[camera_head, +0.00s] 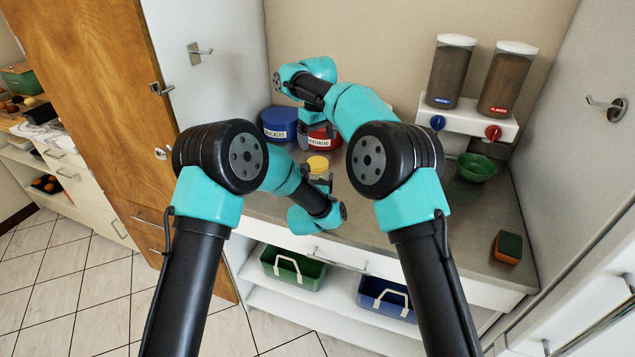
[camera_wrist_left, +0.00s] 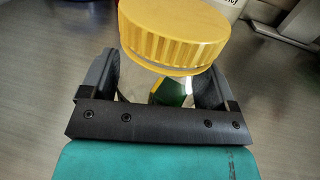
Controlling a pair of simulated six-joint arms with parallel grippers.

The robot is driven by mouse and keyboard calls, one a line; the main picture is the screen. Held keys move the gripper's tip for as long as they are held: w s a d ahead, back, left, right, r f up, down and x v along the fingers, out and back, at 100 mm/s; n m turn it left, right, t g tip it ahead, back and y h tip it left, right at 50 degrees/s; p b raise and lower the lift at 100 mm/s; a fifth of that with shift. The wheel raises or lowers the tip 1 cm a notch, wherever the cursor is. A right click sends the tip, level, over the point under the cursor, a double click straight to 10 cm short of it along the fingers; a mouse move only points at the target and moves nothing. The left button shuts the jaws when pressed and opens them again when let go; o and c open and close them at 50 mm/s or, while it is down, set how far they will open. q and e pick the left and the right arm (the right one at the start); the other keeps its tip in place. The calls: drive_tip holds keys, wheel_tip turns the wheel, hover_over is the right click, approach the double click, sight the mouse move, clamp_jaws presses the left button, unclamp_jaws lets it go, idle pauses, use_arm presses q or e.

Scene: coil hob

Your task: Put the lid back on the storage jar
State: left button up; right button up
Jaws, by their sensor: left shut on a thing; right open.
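The storage jar is a clear jar (camera_head: 320,177) on the worktop, with a ribbed yellow lid (camera_head: 318,163) at its top. In the left wrist view the yellow lid (camera_wrist_left: 175,38) covers the jar's mouth, and the clear jar wall (camera_wrist_left: 135,85) shows below it. I cannot tell whether the lid is fully seated. My left gripper (camera_wrist_left: 157,88) is shut on the jar body below the lid, one finger each side. My right gripper (camera_head: 311,116) is open, pointing down behind the jar near the canisters, and partly hidden by its arm.
A blue canister (camera_head: 278,124) and a red canister (camera_head: 318,142) stand behind the jar. A twin dispenser (camera_head: 470,121), a green bowl (camera_head: 476,167) and a sponge (camera_head: 508,247) are to the right.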

sight(317, 162)
drive_tip(key=n, duration=2)
drive_tip(key=shift+f, duration=4)
drive_tip(key=shift+c, duration=0.3)
